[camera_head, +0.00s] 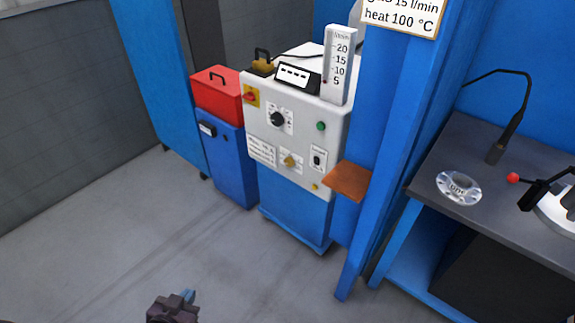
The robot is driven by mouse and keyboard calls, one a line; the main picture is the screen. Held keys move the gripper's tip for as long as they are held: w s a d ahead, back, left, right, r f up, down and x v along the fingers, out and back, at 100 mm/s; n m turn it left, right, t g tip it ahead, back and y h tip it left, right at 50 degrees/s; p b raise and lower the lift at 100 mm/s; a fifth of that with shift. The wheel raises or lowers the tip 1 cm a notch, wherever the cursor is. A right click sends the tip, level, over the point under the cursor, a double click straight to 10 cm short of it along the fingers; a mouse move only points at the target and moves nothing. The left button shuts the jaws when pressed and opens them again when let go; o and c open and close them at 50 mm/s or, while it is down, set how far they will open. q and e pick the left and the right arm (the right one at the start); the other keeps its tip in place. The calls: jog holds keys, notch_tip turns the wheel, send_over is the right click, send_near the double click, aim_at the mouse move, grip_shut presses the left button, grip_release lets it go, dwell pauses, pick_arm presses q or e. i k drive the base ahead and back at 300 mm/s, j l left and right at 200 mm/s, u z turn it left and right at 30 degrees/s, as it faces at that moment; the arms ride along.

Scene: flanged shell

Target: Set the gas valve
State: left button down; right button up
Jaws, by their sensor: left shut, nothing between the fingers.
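A white control cabinet (262,125) stands on a blue base in the middle of the view. Its front has a yellow knob (290,160), a black dial (278,119), a red switch on a yellow plate (251,96), a green button (321,126) and a black rocker switch (317,159). I cannot read which one is labelled as the gas valve. A flow scale (340,62) marked 5 to 20 stands on top, with a small dark red mark near its bottom. My left gripper (186,296) is shut and empty, low over the floor, well apart from the cabinet. My right gripper is out of view.
A sign (401,15) reads 15 l/min and heat 100 °C. A red box (216,94) sits on a blue unit left of the cabinet. A brown shelf (349,181) juts out at its right, beside a blue post. A dark workbench (440,160) stands right. The front floor is clear.

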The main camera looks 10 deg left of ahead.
aim_at(289, 162)
jog(key=i+j+u, duration=0.15)
jog(key=u, duration=0.2)
jog(key=i+j+u, duration=0.1)
jog(key=i+u, duration=0.15)
jog(key=u, duration=0.15)
